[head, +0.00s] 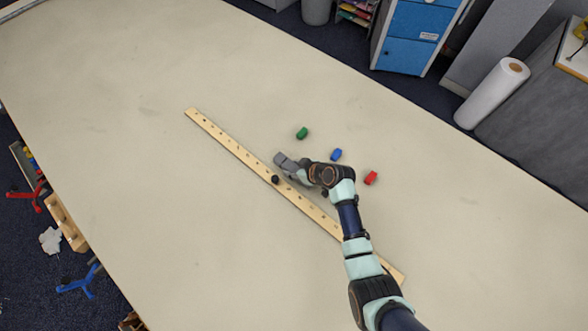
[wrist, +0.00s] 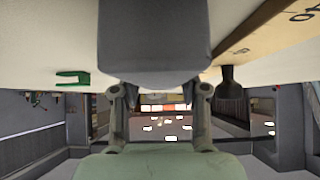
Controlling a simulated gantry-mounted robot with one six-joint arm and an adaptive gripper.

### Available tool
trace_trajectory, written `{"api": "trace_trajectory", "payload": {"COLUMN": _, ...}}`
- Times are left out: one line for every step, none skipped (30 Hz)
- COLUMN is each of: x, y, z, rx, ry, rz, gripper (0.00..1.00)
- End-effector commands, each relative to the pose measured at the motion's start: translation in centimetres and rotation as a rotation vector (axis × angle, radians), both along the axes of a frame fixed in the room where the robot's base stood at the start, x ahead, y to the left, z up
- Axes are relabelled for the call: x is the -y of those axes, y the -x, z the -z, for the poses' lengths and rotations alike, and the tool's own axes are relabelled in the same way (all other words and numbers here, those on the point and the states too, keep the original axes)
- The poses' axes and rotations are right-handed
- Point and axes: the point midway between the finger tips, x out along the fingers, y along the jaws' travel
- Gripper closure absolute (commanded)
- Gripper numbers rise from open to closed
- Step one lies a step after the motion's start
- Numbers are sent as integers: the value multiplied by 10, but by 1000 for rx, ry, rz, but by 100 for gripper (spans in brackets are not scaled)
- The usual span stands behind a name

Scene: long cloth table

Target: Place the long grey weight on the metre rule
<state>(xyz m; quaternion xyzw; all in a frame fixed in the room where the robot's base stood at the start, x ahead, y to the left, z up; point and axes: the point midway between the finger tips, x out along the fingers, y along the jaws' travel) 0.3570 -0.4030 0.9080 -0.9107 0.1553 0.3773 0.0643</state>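The metre rule (head: 235,148) is a long pale wooden strip lying diagonally across the table, with a dark knob (head: 275,179) near its middle. The rule (wrist: 262,35) and the knob (wrist: 230,85) also show at the right of the wrist view, which looks upside down. My gripper (head: 295,169) is beside the rule's middle, on its far side in the head view. It appears shut on the long grey weight (head: 284,160), a dark grey block that fills the upper middle of the wrist view (wrist: 155,45). The gripper's fingertips are hidden behind the weight.
A green block (head: 302,133), a blue block (head: 337,154) and a red block (head: 370,178) lie apart on the table beyond the rule. My arm covers part of the rule's lower right half. The left part of the table is clear.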

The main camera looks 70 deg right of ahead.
Motion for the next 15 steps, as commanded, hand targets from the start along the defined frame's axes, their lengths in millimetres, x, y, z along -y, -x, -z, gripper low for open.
{"api": "trace_trajectory", "payload": {"x": 0, "y": 0, "z": 0, "rx": 0, "ry": 0, "rz": 0, "gripper": 77}}
{"api": "trace_trajectory", "payload": {"x": 0, "y": 0, "z": 0, "rx": 0, "ry": 0, "rz": 0, "gripper": 82}}
{"api": "trace_trajectory", "payload": {"x": 0, "y": 0, "z": 0, "rx": 0, "ry": 0, "rz": 0, "gripper": 89}}
{"api": "trace_trajectory", "payload": {"x": 0, "y": 0, "z": 0, "rx": 0, "ry": 0, "rz": 0, "gripper": 94}}
{"api": "trace_trajectory", "payload": {"x": 0, "y": 0, "z": 0, "rx": 0, "ry": 0, "rz": 0, "gripper": 99}}
{"api": "trace_trajectory", "payload": {"x": 0, "y": 0, "z": 0, "rx": 0, "ry": 0, "rz": 0, "gripper": 100}}
{"api": "trace_trajectory", "payload": {"x": 0, "y": 0, "z": 0, "rx": 0, "ry": 0, "rz": 0, "gripper": 100}}
{"api": "trace_trajectory", "payload": {"x": 0, "y": 0, "z": 0, "rx": 0, "ry": 0, "rz": 0, "gripper": 100}}
{"api": "trace_trajectory", "payload": {"x": 0, "y": 0, "z": 0, "rx": 0, "ry": 0, "rz": 0, "gripper": 100}}
{"api": "trace_trajectory", "payload": {"x": 0, "y": 0, "z": 0, "rx": 0, "ry": 0, "rz": 0, "gripper": 100}}
{"api": "trace_trajectory", "payload": {"x": 1, "y": -1, "z": -2, "rx": 3, "ry": 3, "rz": 1, "gripper": 100}}
{"api": "trace_trajectory", "payload": {"x": 1, "y": -1, "z": -2, "rx": 3, "ry": 3, "rz": 1, "gripper": 100}}
{"api": "trace_trajectory", "payload": {"x": 1, "y": -1, "z": -2, "rx": 3, "ry": 3, "rz": 1, "gripper": 100}}
{"api": "trace_trajectory", "payload": {"x": 1, "y": -1, "z": -2, "rx": 3, "ry": 3, "rz": 1, "gripper": 100}}
{"api": "trace_trajectory", "payload": {"x": 1, "y": -1, "z": -2, "rx": 3, "ry": 3, "rz": 1, "gripper": 100}}
